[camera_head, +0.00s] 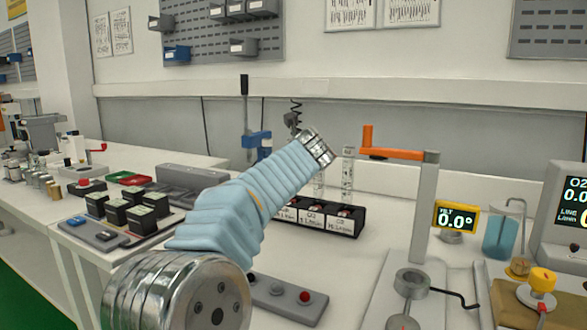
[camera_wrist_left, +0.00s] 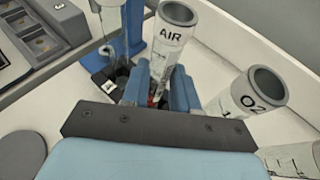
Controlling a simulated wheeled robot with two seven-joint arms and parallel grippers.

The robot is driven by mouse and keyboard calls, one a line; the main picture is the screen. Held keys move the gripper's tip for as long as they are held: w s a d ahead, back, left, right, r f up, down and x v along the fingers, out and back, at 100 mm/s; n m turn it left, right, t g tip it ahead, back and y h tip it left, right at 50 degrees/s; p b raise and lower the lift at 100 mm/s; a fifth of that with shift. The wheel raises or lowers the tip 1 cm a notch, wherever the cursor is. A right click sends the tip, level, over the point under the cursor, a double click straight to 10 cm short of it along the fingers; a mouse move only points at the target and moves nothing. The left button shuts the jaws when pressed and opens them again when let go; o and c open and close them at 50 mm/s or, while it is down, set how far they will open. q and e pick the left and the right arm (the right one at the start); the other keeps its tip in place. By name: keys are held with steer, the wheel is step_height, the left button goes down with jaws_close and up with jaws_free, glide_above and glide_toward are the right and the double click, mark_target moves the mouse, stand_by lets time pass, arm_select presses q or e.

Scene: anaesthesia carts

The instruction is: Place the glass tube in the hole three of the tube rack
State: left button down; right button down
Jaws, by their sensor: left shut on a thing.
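My left gripper (camera_wrist_left: 160,88) has its blue fingers closed around the lower part of a glass tube marked AIR (camera_wrist_left: 170,32), which tilts in the left wrist view. In the head view my left arm covers most of the gripper (camera_head: 318,148). A second glass tube marked O2 (camera_wrist_left: 250,92) stands to the right of the fingers, apart from them. Part of a third clear tube (camera_wrist_left: 292,160) shows at the lower right edge. The black tube rack (camera_head: 360,222) with white labels is partly behind my arm; two clear tubes (camera_head: 347,178) show above it. My right gripper is out of view.
A blue clamp stand (camera_head: 257,144) rises behind my arm. An orange-armed post (camera_head: 424,205) stands right of the rack. A grey button box (camera_head: 282,299) lies in front. Black-topped blocks (camera_head: 122,208) sit on the left bench. Bare white bench shows right of the rack.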

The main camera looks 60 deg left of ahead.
arm_select(q)
steer(key=shift+f, duration=0.2)
steer(key=c, duration=0.9)
jaws_free()
steer(key=shift+r, duration=0.1)
steer(key=shift+o, duration=0.2)
steer(key=v, duration=1.2)
steer(key=shift+r, duration=0.3)
